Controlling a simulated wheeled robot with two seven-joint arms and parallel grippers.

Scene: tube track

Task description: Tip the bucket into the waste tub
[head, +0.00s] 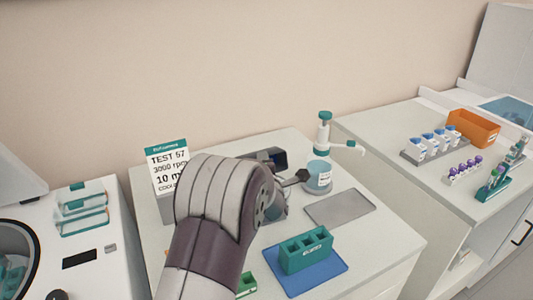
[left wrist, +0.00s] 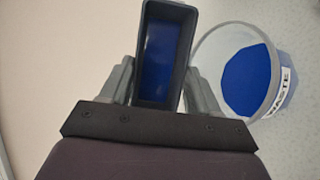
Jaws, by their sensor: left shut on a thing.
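The bucket (left wrist: 183,12) is a narrow dark rectangular container with blue inside. My left gripper (left wrist: 160,88) is shut on it, with one grey finger on each side. In the head view the bucket (head: 277,157) shows past my left wrist, held up over the counter; my arm hides part of it and the gripper's fingertips.
A pump bottle (head: 323,135) stands behind the tub. A grey mat (head: 340,208) lies in front of it. A green tube block (head: 305,252) sits on a blue mat (head: 325,277). A sign (head: 167,165) stands left. A centrifuge (head: 95,265) is far left; racks (head: 430,150) are right.

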